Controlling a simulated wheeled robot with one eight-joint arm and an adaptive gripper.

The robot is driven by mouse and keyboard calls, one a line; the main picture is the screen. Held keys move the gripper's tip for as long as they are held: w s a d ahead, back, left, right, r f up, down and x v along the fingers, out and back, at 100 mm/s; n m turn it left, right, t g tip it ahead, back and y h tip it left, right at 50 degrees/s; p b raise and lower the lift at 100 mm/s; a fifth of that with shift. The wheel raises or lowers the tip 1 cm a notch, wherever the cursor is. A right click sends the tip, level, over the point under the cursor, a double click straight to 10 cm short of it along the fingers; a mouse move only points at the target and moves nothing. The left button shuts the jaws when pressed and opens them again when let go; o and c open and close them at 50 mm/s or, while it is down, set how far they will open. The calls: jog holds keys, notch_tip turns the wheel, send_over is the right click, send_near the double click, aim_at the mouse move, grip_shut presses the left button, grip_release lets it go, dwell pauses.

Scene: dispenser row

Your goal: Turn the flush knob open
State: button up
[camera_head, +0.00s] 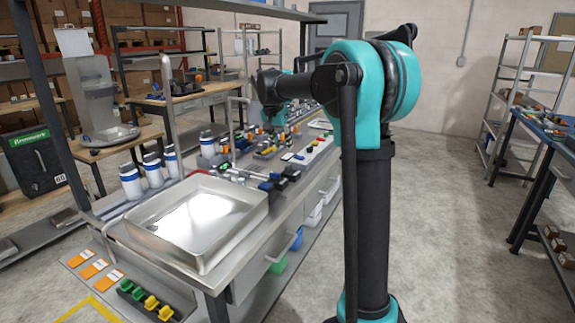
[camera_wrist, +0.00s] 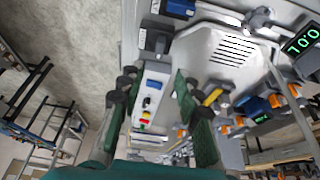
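My gripper (camera_wrist: 156,84) is open in the wrist view, its two green fingers with dark joints spread apart and nothing held between them. A narrow light panel (camera_wrist: 150,99) shows in the gap, with a blue piece (camera_wrist: 153,85) and small red, yellow and green parts below it. No label tells which part is the flush knob. I cannot tell how far the fingers are from the panel. In the head view, the teal end of my arm (camera_head: 271,88) is over the far part of the bench; my fingers cannot be made out there.
A steel bench (camera_head: 241,262) carries a metal tray (camera_head: 160,249), white bottles with blue bands (camera_head: 153,171) and small fittings. A lit green display (camera_wrist: 302,40) and yellow, blue and orange parts crowd the right of the wrist view.

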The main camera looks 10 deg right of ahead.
aim_at(288, 166)
jog(key=x, duration=1.1)
grip_shut()
